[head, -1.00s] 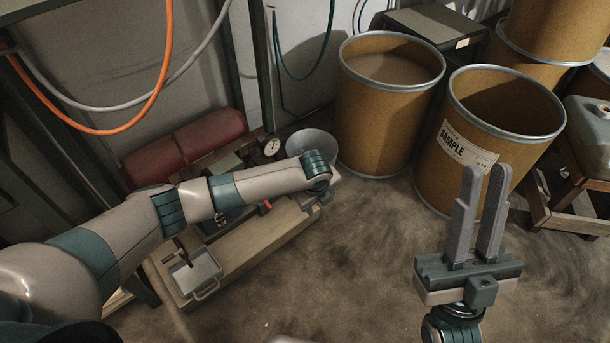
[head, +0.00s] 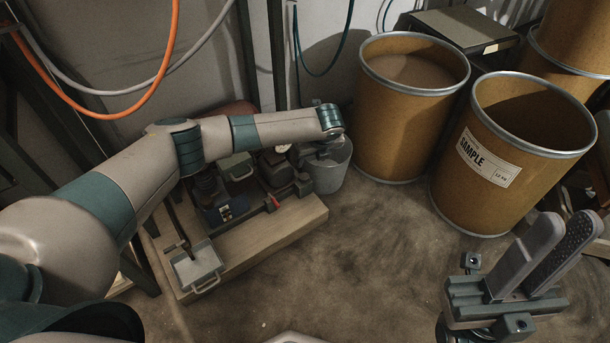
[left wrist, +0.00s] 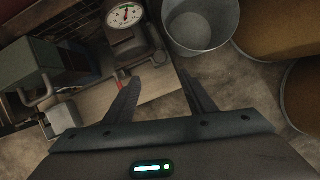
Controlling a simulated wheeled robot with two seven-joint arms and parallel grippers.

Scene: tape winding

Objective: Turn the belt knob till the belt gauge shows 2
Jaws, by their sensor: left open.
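A round white-faced gauge (left wrist: 125,16) with a red needle sits on a grey housing at the top of the left wrist view. Its needle points roughly upward; the numbers are too small to read. In the head view the gauge (head: 283,148) is mostly hidden behind my left arm. I cannot make out the belt knob for certain. My left gripper (left wrist: 160,88) is open and empty, its fingers beyond the housing's near end, over the bench edge and floor. In the head view my left arm hides most of it. My right gripper (head: 568,222) is open and empty, far right.
The wooden bench (head: 285,226) carries the machine and a metal tray (head: 196,268). A grey bucket (head: 330,168) stands at its far end. Brown drums (head: 412,110) and a SAMPLE drum (head: 480,185) stand beyond. The floor in front of the bench is clear.

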